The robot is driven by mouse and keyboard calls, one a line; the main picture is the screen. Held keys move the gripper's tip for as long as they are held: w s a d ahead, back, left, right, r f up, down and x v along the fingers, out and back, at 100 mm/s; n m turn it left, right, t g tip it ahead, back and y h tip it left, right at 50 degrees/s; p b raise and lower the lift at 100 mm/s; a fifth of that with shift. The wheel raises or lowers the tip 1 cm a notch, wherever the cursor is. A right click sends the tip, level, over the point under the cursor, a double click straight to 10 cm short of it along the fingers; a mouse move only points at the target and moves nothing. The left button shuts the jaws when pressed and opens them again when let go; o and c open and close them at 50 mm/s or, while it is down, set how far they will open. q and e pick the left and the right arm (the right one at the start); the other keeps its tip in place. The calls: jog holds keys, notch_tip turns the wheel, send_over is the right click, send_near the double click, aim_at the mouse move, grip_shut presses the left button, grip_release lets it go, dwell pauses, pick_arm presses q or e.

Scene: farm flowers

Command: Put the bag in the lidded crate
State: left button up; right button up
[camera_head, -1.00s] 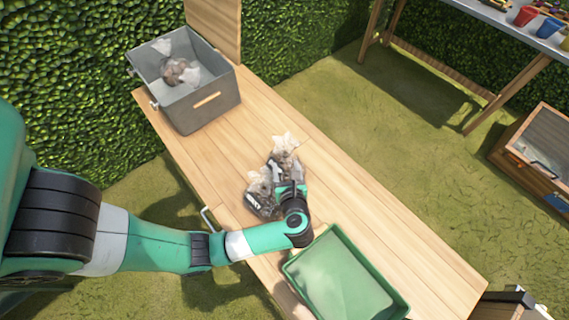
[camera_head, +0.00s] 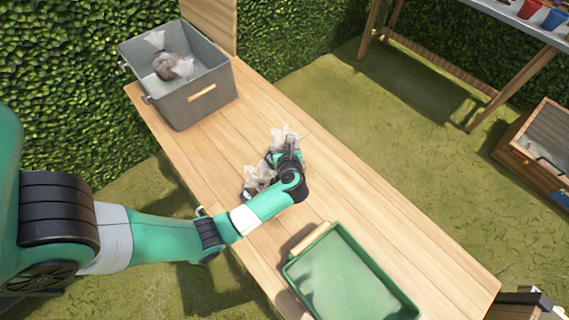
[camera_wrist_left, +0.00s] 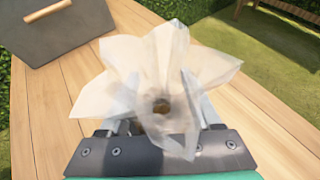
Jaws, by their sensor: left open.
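A pale translucent bag (camera_head: 286,134) sits on the wooden table; pale plastic shows on both sides of my left gripper, and I cannot tell whether it is one bag or two. In the left wrist view the bag (camera_wrist_left: 150,65) stands with its flared top between and in front of the fingers, hiding part of them. My left gripper (camera_head: 272,168) is open around the bag. A wooden crate (camera_head: 540,158) with a clear-looking top stands on the grass at the right. My right gripper is out of view.
A grey open bin (camera_head: 195,103) holding another bag (camera_head: 172,66) stands at the table's far end. A green tray (camera_head: 340,275) lies at the near end. A bench with pots (camera_head: 530,8) is at the upper right. The table (camera_head: 345,185) is clear right of my gripper.

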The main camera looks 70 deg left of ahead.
pick_arm(q)
grip_shut()
dwell(0.3)
jog(key=shift+r, duration=0.1)
dwell(1.0)
